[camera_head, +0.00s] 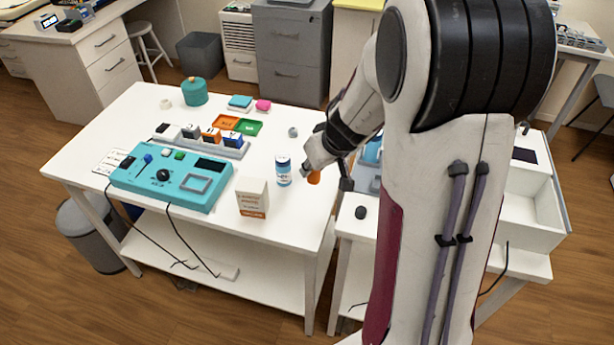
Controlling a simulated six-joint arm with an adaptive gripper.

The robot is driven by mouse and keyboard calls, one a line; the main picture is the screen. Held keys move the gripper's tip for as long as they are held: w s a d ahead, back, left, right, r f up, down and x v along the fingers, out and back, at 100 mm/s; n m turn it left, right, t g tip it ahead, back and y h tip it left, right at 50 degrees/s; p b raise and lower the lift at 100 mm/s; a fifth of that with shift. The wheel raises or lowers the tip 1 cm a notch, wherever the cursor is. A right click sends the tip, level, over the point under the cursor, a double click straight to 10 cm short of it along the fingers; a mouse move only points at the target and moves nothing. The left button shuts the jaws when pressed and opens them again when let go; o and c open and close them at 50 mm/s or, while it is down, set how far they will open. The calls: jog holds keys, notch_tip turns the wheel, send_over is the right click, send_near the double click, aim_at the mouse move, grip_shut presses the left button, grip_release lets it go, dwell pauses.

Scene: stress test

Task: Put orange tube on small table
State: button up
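A small orange object (314,178), which may be the orange tube, shows at the right edge of the large white table (262,165). It is partly hidden by the end of my arm, so its full shape is unclear. My gripper (342,178) is at that edge, just beside the orange object. My arm covers much of it, and I cannot see whether the fingers touch the object or are apart. A smaller white table (352,228) stands to the right, largely hidden behind my arm.
Near my gripper stand a blue-and-white bottle (283,171) and a white-and-orange box (253,198). A turquoise control box (172,179) lies left. A dark round object (360,212) is on the smaller table. A white open bin (532,195) is at right.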

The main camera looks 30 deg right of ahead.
jog(key=s+d+r, duration=0.2)
jog(key=s+d, duration=0.2)
jog(key=d, duration=0.3)
jog(key=s+d+r, duration=0.3)
jog(key=s+d, duration=0.1)
jog(key=d, duration=0.4)
jog(key=shift+m, duration=0.3)
jog(key=shift+s+d, duration=0.1)
jog(key=shift+f, duration=3.3)
jog(key=shift+f, duration=0.3)
jog(key=o, duration=1.1)
jog(key=shift+c, duration=0.2)
jog(key=shift+r, duration=0.15)
